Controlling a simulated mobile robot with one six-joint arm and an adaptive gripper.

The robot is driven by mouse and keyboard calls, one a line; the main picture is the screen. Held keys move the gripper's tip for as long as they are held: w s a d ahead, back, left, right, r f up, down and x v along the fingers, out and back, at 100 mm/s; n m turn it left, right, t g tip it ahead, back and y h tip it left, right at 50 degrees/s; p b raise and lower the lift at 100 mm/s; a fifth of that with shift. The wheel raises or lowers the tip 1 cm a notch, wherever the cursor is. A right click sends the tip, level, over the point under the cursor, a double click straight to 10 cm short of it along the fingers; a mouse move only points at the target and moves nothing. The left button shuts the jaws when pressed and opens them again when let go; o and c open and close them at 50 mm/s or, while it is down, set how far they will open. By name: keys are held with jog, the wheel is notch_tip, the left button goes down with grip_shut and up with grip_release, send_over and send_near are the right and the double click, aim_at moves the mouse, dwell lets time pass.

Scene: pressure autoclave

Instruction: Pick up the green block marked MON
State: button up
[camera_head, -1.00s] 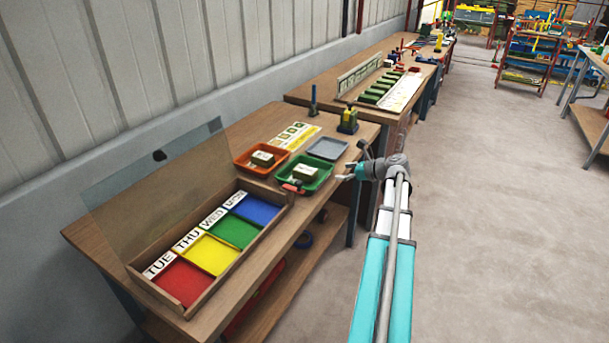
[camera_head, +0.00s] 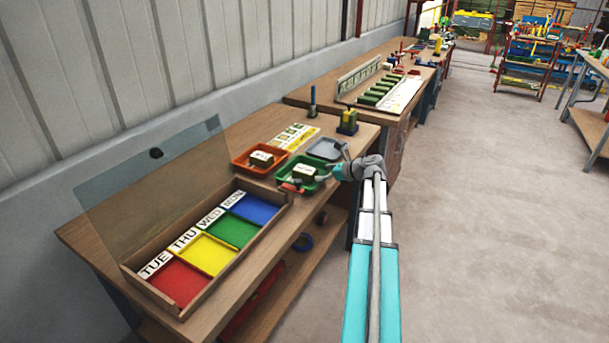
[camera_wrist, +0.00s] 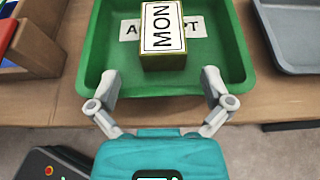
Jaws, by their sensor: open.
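The block marked MON (camera_wrist: 162,40) sits in the green tray (camera_wrist: 100,60), with its white MON label facing up and a yellowish-green front side. In the head view the block (camera_head: 305,170) shows small in the green tray (camera_head: 315,184). My gripper (camera_wrist: 157,82) is open and empty. In the wrist view its two fingers reach over the near rim of the tray, one on each side and short of the block. In the head view my gripper (camera_head: 330,174) is at the tray's right side. The block partly covers a white label on the tray floor.
An orange tray (camera_head: 240,163) with another block (camera_head: 262,159) stands left of the green tray. A grey tray (camera_wrist: 285,35) is close on the right. A wooden rack with coloured compartments (camera_head: 235,231) fills the table's left part.

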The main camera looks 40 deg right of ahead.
aim_at(312, 171)
jog(key=shift+w, duration=0.1)
jog(key=shift+b+x, duration=0.9)
jog(key=shift+x, duration=1.65)
jog(key=c, duration=1.1)
jog(key=shift+r, duration=0.25)
